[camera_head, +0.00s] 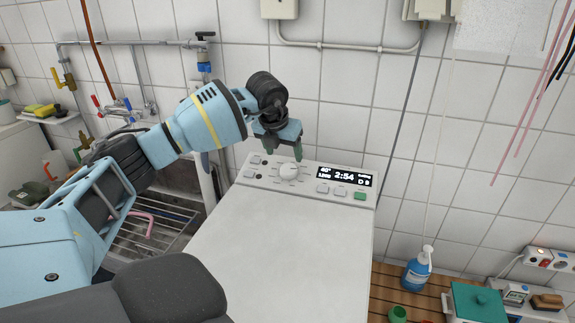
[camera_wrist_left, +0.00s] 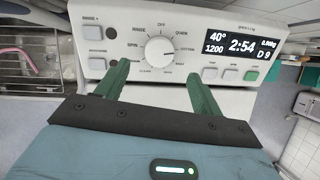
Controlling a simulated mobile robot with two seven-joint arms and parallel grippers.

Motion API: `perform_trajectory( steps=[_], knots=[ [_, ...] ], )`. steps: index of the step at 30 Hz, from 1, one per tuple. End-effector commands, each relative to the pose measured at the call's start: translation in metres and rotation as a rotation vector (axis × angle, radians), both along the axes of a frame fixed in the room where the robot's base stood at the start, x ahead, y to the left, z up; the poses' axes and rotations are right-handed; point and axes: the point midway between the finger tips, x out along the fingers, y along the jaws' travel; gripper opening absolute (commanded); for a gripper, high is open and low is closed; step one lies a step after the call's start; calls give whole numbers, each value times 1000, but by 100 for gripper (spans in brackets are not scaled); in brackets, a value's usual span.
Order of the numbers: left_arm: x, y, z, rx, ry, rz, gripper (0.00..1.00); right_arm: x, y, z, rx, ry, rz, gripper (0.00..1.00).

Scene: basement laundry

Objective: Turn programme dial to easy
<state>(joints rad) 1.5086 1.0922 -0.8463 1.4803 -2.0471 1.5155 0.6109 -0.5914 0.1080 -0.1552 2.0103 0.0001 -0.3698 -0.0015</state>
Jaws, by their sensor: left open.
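The white programme dial (camera_head: 289,172) is a round knob on the sloping control panel (camera_head: 259,180) of a white washing machine. In the left wrist view the dial (camera_wrist_left: 160,49) sits beyond the fingertips, ringed by small labels; "off" is at the top and "cotton" at the right. I cannot make out an "easy" label, and the pointer's exact setting is unclear. My left gripper (camera_head: 284,152) is open with green fingers, just behind and above the dial in the head view. The dial shows between its fingers (camera_wrist_left: 158,74) in the wrist view, with nothing gripped. My right gripper is not in view.
A lit display (camera_head: 346,177) reads 2:54, right of the dial. Small buttons (camera_head: 322,188) and a green button (camera_head: 360,196) lie below it. The machine's white top (camera_head: 280,260) is clear. A tiled wall stands behind.

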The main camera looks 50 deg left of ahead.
Motion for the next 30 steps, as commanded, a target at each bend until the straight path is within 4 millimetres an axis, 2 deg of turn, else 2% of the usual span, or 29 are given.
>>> perform_trajectory(
  steps=[6, 12, 18, 25, 26, 30],
  knots=[
    [11, 4, -32, 0, 3, 0, 67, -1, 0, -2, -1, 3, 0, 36],
    [20, 8, -55, 0, 3, 0, 67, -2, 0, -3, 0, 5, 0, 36],
    [24, 9, -64, 0, 1, -1, 67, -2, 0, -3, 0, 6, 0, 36],
    [25, 9, -65, 0, 0, -1, 67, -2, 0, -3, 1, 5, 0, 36],
    [25, 9, -65, 0, 0, -1, 66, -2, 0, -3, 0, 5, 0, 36],
    [25, 9, -64, 0, 0, -1, 48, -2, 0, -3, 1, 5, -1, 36]
  ],
)
